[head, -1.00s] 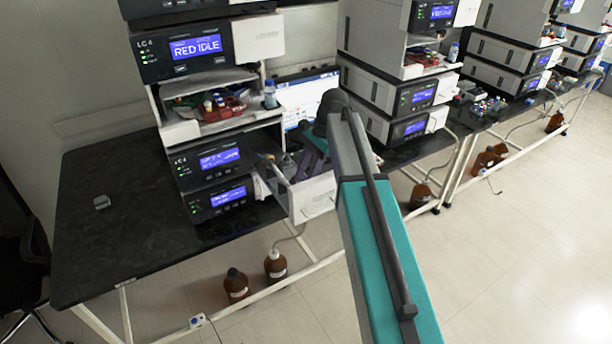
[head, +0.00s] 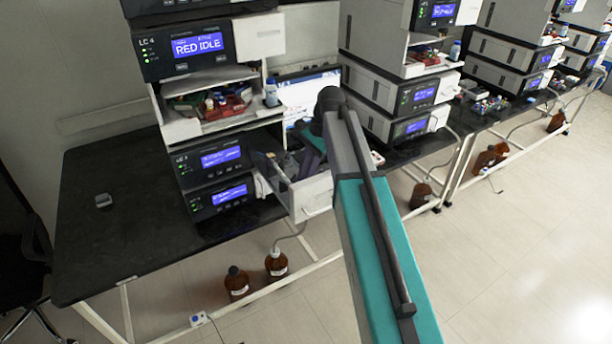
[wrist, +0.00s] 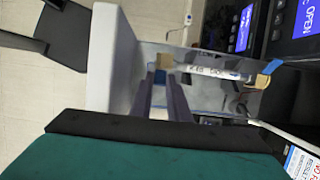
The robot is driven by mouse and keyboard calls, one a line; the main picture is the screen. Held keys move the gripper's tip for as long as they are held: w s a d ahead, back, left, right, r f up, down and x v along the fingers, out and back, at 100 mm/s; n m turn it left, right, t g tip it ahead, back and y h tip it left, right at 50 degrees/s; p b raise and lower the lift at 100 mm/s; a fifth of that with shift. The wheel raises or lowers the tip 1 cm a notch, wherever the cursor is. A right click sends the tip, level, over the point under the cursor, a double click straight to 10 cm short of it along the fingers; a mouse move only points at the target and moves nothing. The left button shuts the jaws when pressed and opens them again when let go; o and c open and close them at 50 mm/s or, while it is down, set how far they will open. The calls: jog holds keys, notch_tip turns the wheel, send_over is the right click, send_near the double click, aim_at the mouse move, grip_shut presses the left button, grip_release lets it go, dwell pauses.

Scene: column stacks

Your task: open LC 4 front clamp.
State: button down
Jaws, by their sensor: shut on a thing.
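The LC 4 stack shows in the head view, with the LC 4 label on its upper module (head: 185,50). A white drawer (head: 316,200) stands pulled out low on its right side. In the wrist view a labelled column (wrist: 210,71) lies across the drawer between two tan end blocks. The front clamp (wrist: 160,76) shows as a small blue piece beside the left tan block (wrist: 163,61). My gripper (wrist: 160,80) has its two grey-purple fingers shut on this blue piece. Another blue piece (wrist: 271,67) sits by the far tan block. The fingers are mostly hidden in the head view.
A white panel (wrist: 108,60), the drawer front, stands close left of my fingers. Lit module screens (wrist: 243,27) are at the right. Brown bottles (head: 237,283) stand below the bench. The black bench top (head: 105,235) is largely clear at left.

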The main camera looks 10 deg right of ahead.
jog(key=h, duration=0.1)
jog(key=a+t+h, duration=0.1)
jog(key=h, duration=0.1)
jog(key=a+r+h+b, duration=0.1)
jog(key=shift+s+a, duration=0.15)
jog(key=shift+s, duration=0.25)
jog(key=h+b, duration=0.1)
jog(key=a+t+h+b, duration=0.1)
jog(key=h, duration=0.1)
jog(key=a+h+b, duration=0.1)
jog(key=shift+s+a+f+t+h, duration=0.2)
jog(key=shift+s+t+h, duration=0.1)
jog(key=shift+s+t, duration=0.1)
jog(key=h+b, duration=0.1)
jog(key=b, duration=0.1)
jog(key=a+f+t+h+b, duration=0.1)
jog(key=h+b, duration=0.1)
jog(key=a+h+b, duration=0.1)
jog(key=h+b, duration=0.1)
jog(key=b, duration=0.1)
jog(key=shift+s+a+f+t, duration=0.15)
jog(key=shift+s+t, duration=0.15)
jog(key=h+b, duration=0.1)
jog(key=b, duration=0.1)
jog(key=a+t+h+b, duration=0.1)
jog(key=b, duration=0.1)
jog(key=shift+s+f+h, duration=0.2)
jog(key=shift+f+h, duration=0.1)
jog(key=shift+h, duration=0.1)
